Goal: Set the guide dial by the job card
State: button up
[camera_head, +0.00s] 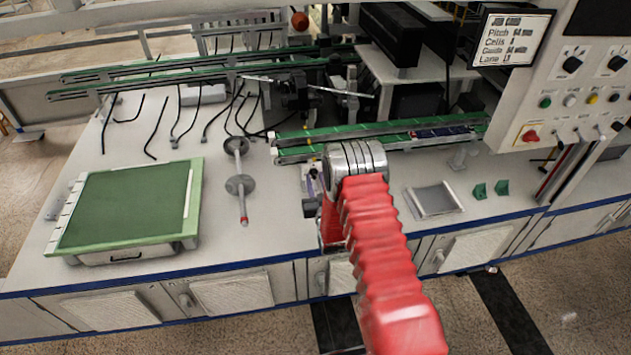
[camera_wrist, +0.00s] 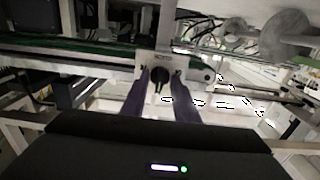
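The guide dial (camera_wrist: 158,82) is a dark round knob with a pointer, on a pale plate under a small label, in the middle of the wrist view. My gripper (camera_wrist: 160,75) is open, with one purple-grey finger on each side of the dial. Gaps show between the fingers and the knob, and I cannot tell whether the tips reach beside it or stop in front. The job card (camera_head: 512,40) is a white panel at top right of the head view. It lists Pitch, Cells, Guide and Lane; the Guide value is too small to read. My arm hides much of the dial area there.
Green conveyor rails (camera_head: 385,131) run behind my arm. A green-topped frame (camera_head: 125,208) lies at the left of the bench, beside a grey spindle (camera_head: 240,185). A grey tray (camera_head: 433,199) lies right of my arm. A control panel (camera_head: 575,95) stands at far right.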

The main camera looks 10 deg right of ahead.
grip_shut()
dwell(0.3)
jog(key=shift+n, duration=0.3)
jog(key=n, duration=0.9)
jog(key=shift+a+n, duration=0.1)
jog(key=shift+n, duration=0.2)
jog(key=n, duration=1.1)
jog(key=shift+s+a+f+n, duration=0.1)
jog(key=shift+a+f+n, duration=0.1)
jog(key=shift+n, duration=0.2)
